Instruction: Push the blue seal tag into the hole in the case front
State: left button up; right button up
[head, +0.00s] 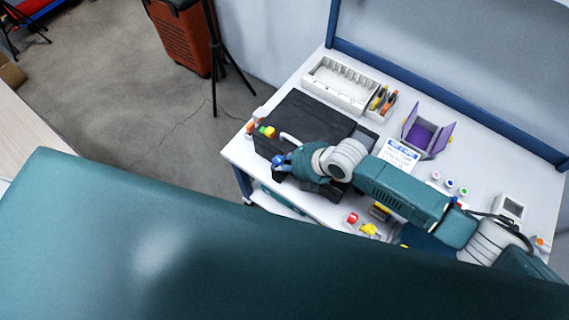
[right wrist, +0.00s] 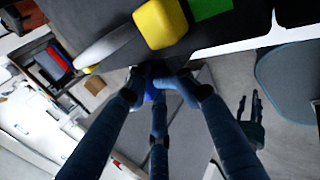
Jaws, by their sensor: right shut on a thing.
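The dark case (head: 318,118) stands at the left end of the white table, with a pale handle (head: 291,139) at its front. It also shows in the right wrist view (right wrist: 222,45). My right gripper (head: 283,162) is at the case front. In the right wrist view its fingers (right wrist: 160,82) are shut on the blue seal tag (right wrist: 151,90), close to the case. Only a little blue shows between the fingertips; the hole is hidden. My left gripper (right wrist: 248,112) shows away from the case in the right wrist view, with its fingers apart and empty.
A yellow block (right wrist: 160,22) and a green patch (right wrist: 208,8) are by the case's edge, near my right fingers. A white tray (head: 340,86), purple holder (head: 428,138) and printed card (head: 398,156) are on the table. A tripod (head: 214,60) stands on the floor behind.

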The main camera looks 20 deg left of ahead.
jog(key=shift+f+b, duration=0.5)
jog(key=shift+b, duration=0.05)
dwell(1.4)
jog(key=shift+s+d, duration=0.1)
jog(key=o, duration=1)
jog(key=shift+o, duration=1.4)
jog(key=shift+w, duration=0.2)
jog(key=shift+w+r, duration=0.1)
jog(key=shift+r, duration=0.1)
